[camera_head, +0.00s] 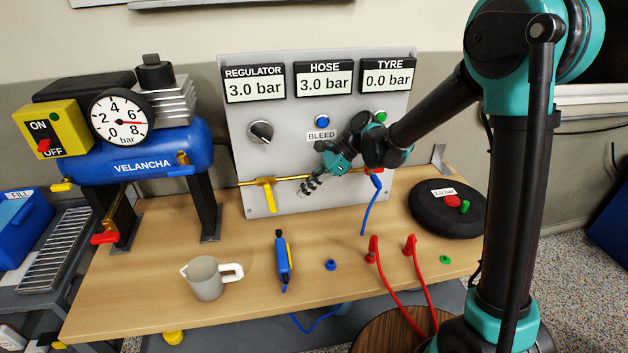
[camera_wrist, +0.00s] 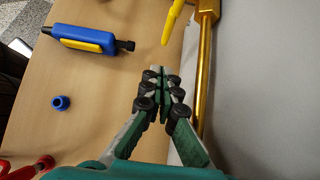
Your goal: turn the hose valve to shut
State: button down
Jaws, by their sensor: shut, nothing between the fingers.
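A yellow valve lever (camera_head: 269,194) hangs down from the horizontal brass pipe (camera_head: 290,178) on the grey panel, crosswise to the pipe. In the wrist view the lever (camera_wrist: 173,22) lies beyond my fingertips, next to the pipe (camera_wrist: 203,75). My gripper (camera_head: 305,192) is shut and empty. It is in front of the panel, to the right of the lever and apart from it. The hose display (camera_head: 325,81) reads 3.0 bar. A blue hose (camera_head: 370,207) hangs at the pipe's right end, near a red part partly behind my arm.
A blue tool (camera_head: 283,259), a blue cap (camera_head: 330,265) and a grey mug (camera_head: 206,278) are on the wooden table (camera_head: 240,315). Red hooked leads (camera_head: 373,255) and a black tyre (camera_head: 440,212) stand right. A compressor (camera_head: 140,150) is left.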

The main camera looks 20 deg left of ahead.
jog(key=s+a+f, duration=0.2)
jog(key=s+a, duration=0.1)
jog(key=a, duration=0.2)
jog(key=shift+a+f, duration=0.15)
jog(key=shift+f, duration=0.2)
jog(key=shift+a, duration=0.1)
jog(key=shift+s+a+f, duration=0.25)
jog(key=shift+s+a, duration=0.1)
jog(key=shift+a, duration=0.15)
jog(key=w+d+r, duration=0.6)
jog(key=d, duration=0.4)
jog(key=shift+d+r, duration=0.15)
jog(key=shift+d, duration=0.15)
